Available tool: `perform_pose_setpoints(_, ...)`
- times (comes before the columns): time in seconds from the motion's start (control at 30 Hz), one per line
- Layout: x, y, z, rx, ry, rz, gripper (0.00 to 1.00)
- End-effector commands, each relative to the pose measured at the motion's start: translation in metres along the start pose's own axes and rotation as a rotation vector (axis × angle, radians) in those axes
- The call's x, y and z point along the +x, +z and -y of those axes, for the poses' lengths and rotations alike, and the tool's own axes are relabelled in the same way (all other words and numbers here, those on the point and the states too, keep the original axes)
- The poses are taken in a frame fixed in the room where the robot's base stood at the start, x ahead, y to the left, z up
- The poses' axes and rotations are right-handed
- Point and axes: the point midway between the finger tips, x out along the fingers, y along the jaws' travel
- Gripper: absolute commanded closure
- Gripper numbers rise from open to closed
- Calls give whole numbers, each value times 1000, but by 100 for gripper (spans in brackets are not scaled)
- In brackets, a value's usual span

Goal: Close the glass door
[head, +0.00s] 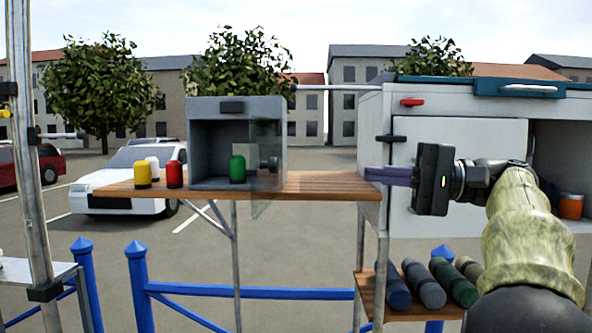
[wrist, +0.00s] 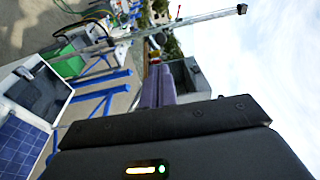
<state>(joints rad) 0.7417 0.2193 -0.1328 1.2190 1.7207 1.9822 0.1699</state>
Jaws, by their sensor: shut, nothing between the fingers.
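A grey open-fronted box (head: 237,103) stands on a wooden shelf in the head view. Its clear glass door (head: 264,190) hangs at the box's right side and stands open, swung out toward me past the shelf's front edge. A dark round knob shows through or on the glass. A green jar (head: 237,169) is inside the box. My gripper (head: 370,174), with purple fingers, is shut and empty, to the right of the door and apart from it, pointing left. In the wrist view its fingers (wrist: 160,85) point toward a grey box-like shape (wrist: 190,76), partly hidden.
Yellow, white and red jars (head: 174,174) stand left of the box on the wooden shelf (head: 325,184). A white cabinet (head: 440,105) is behind my gripper. Dark rolls (head: 425,284) lie on a lower shelf. Blue railings (head: 240,292) run below. Open air lies between gripper and door.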

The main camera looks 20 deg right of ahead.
Motion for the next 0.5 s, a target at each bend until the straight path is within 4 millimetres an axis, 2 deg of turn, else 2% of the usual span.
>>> perform_pose_setpoints(0.27, 7, 0, 1, 1, 0, 0, 100)
perform_pose_setpoints(0.5, 41, 1, 3, 2, 0, 3, 100)
